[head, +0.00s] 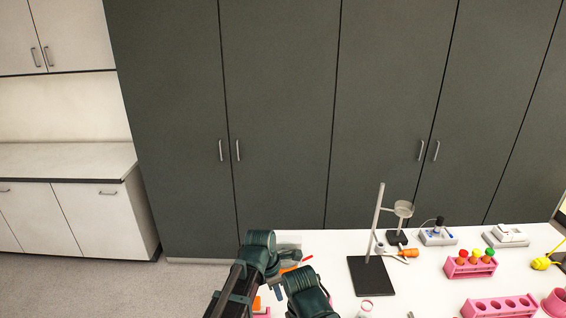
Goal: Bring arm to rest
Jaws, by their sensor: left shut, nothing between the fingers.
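My left arm comes in from the bottom edge, dark teal and black, bent over the front left part of the white table. My left gripper (308,297) is at its end, low in the picture and partly cut off by the bottom edge. It is shut and holds nothing. Its fingertips are hard to make out. My right gripper is not in view.
The white table (335,243) holds a stand with a black base (371,276), a pink rack with coloured caps (470,268), an empty pink rack (499,307) and a small white device (506,236). Orange and red items lie partly behind my left arm. Dark cabinets (280,120) stand behind.

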